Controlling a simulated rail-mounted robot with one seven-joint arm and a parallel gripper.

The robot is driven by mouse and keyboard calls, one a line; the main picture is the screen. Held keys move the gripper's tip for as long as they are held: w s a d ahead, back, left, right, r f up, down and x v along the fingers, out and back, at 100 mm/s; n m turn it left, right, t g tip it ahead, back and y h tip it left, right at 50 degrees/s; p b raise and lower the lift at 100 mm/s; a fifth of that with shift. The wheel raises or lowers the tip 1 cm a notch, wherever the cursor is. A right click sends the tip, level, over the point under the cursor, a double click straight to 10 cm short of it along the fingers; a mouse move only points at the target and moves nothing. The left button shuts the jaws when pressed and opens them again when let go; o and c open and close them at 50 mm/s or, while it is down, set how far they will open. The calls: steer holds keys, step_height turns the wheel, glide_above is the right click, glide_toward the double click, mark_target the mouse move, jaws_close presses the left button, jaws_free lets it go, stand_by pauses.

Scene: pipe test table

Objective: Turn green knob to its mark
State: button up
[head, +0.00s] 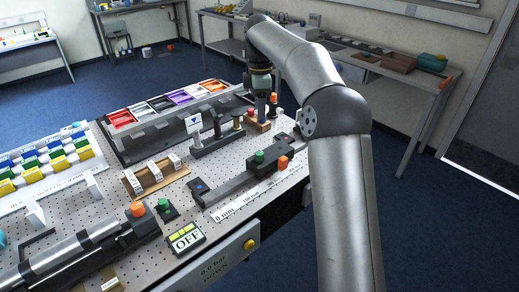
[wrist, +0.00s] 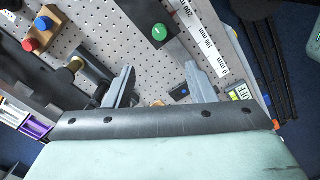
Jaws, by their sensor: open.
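A round green knob (head: 259,156) sits on a grey bar beside a millimetre scale. In the wrist view the green knob (wrist: 159,32) shows a short white line on its top, ahead of and between my fingertips. I cannot make out a separate mark around it. My gripper (wrist: 159,68) is open, with nothing between its two grey fingers. In the head view my gripper hangs behind the knob, over the far part of the board, and its fingertips are hard to make out. A second green knob or button (head: 163,203) sits near the front display.
An orange knob (head: 282,163) stands close to the green one. A wooden block (wrist: 39,34) with red and blue buttons and a dark post fixture (head: 216,137) stand nearby. The OFF display (head: 187,238) is at the front edge. Bare pegboard (head: 225,205) shows beside the scale.

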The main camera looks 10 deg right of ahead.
mark_target(260, 153)
step_height(260, 153, down, 17)
steer(key=shift+f+p, duration=0.1)
steer(key=shift+p, duration=0.45)
steer(key=c, duration=1)
